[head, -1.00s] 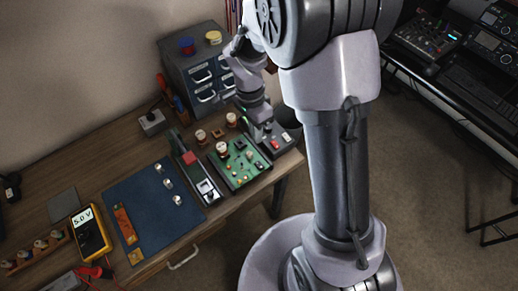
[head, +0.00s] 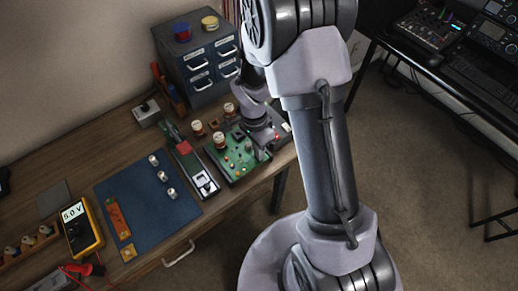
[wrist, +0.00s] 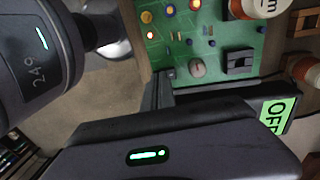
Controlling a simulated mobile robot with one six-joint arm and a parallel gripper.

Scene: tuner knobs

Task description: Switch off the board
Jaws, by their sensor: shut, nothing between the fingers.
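The green circuit board (head: 226,163) lies near the table's front edge in the head view. In the wrist view the board (wrist: 190,48) is at the top, and a small red light (wrist: 150,35) glows on it. My gripper (head: 263,152) is low at the board's right side, beside a dark switch box (head: 287,128). In the wrist view my gripper (wrist: 162,92) is shut and empty. A green OFF label (wrist: 275,113) shows past it. The switch lever itself is hidden; I cannot tell whether the gripper touches it.
Coil-like parts (head: 198,127) stand behind the board. A grey drawer cabinet (head: 196,62) is at the back. Open floor lies beyond the front edge.

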